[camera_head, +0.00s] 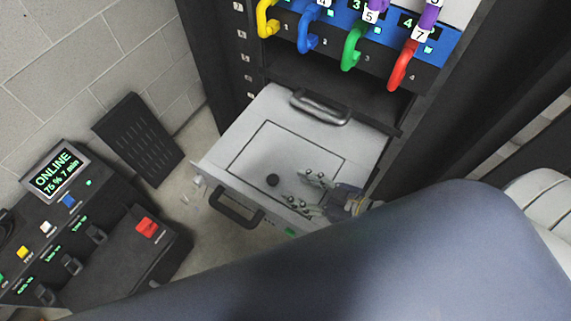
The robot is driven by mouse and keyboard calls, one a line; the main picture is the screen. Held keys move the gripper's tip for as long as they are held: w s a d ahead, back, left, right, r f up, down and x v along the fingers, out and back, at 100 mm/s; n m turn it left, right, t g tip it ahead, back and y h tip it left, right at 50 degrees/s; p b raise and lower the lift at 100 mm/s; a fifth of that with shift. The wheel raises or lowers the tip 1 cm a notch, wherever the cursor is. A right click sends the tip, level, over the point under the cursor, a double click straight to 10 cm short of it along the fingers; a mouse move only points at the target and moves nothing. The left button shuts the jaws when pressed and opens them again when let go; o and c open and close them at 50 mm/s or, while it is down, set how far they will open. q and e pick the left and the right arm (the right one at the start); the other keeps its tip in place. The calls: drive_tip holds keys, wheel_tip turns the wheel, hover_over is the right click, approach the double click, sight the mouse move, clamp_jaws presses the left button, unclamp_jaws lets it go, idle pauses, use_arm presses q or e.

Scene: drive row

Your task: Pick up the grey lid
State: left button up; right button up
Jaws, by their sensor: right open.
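The grey lid (284,153) looks like a flat rectangular panel, marked by a thin dark outline, in the top of a pale grey unit (231,131) pulled out of the rack. A small round black knob (272,180) stands on its near part. My right gripper (304,188) is open and empty, to the right of the knob, over the near right part of the lid. I cannot tell whether its fingers touch the surface. The gripper hides the lid's near right corner. My left gripper is not in view.
The unit has a dark front handle (236,209) and a grey handle (320,107) at the back. Above are coloured cable loops, such as a red one (402,66). A black console (75,240) stands at left. My own arm fills the foreground.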

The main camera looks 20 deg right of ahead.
sight(272, 178)
drive_tip(key=shift+w+a+f, duration=0.2)
drive_tip(key=shift+w+a, duration=0.15)
drive_tip(key=shift+w, duration=0.15)
drive_tip(key=shift+w+a+f, duration=0.1)
drive_tip(key=shift+w+a, duration=0.2)
drive_tip(key=shift+w, duration=0.05)
drive_tip(key=x, duration=0.3)
drive_tip(key=shift+w+a, duration=0.15)
drive_tip(key=shift+w+a+f, duration=0.2)
drive_tip(key=shift+w+a, duration=0.1)
drive_tip(key=shift+w, duration=0.05)
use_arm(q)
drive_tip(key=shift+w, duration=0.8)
use_arm(e)
drive_tip(key=shift+c, duration=0.5)
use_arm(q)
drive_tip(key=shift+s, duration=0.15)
use_arm(e)
drive_tip(key=shift+r, duration=0.1)
clamp_jaws()
